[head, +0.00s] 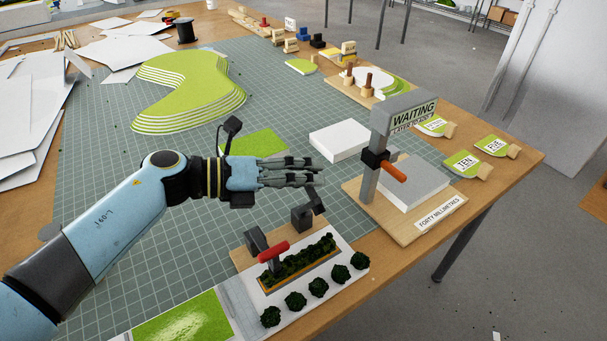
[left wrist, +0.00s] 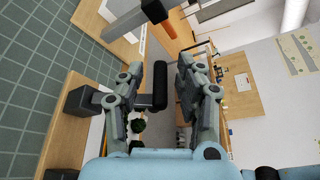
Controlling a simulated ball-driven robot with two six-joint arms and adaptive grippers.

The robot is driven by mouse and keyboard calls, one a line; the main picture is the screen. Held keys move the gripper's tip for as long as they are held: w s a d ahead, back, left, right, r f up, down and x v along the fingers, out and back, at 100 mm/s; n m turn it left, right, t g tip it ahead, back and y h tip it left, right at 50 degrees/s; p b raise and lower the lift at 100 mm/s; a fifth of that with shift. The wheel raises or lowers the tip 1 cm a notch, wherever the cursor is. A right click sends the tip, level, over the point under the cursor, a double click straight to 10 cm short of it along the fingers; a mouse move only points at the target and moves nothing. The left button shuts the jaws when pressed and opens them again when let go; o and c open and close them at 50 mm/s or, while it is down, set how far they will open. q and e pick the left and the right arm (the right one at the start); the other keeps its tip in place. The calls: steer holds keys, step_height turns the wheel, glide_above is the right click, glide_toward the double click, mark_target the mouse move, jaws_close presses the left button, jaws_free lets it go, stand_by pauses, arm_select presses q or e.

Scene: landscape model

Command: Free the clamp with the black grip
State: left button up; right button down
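The clamp with the black grip (left wrist: 160,86) shows in the left wrist view as a black cylinder on a dark arm from a dark block. In the head view its dark block (head: 301,218) stands at the far end of the planter model (head: 325,282). My left gripper (head: 319,172) is open, just above and behind this clamp. In the left wrist view, the black grip lies in the gap between the fingers of my left gripper (left wrist: 160,66); I cannot tell whether they touch it. My right gripper is not in view.
A clamp with a red grip (head: 273,250) stands at the planter's near end. A tall post with an orange grip (head: 392,172) and a "WAITING" sign (head: 414,114) stands to the right. A white block (head: 339,140) lies behind. The green mat (head: 150,215) has free room.

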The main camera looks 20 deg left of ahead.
arm_select(q)
jaws_close()
steer(key=shift+w+a+f+n+h+b, duration=0.25)
steer(key=shift+w+a+n+h+b, duration=0.15)
steer(key=shift+b, duration=0.2)
steer(key=shift+w+a+r+n+b, duration=0.15)
steer(key=shift+w+a+n+b, duration=0.2)
steer(key=shift+n, duration=0.35)
steer(key=shift+o, duration=0.6)
jaws_free()
steer(key=shift+a, duration=0.2)
steer(key=shift+s, duration=0.1)
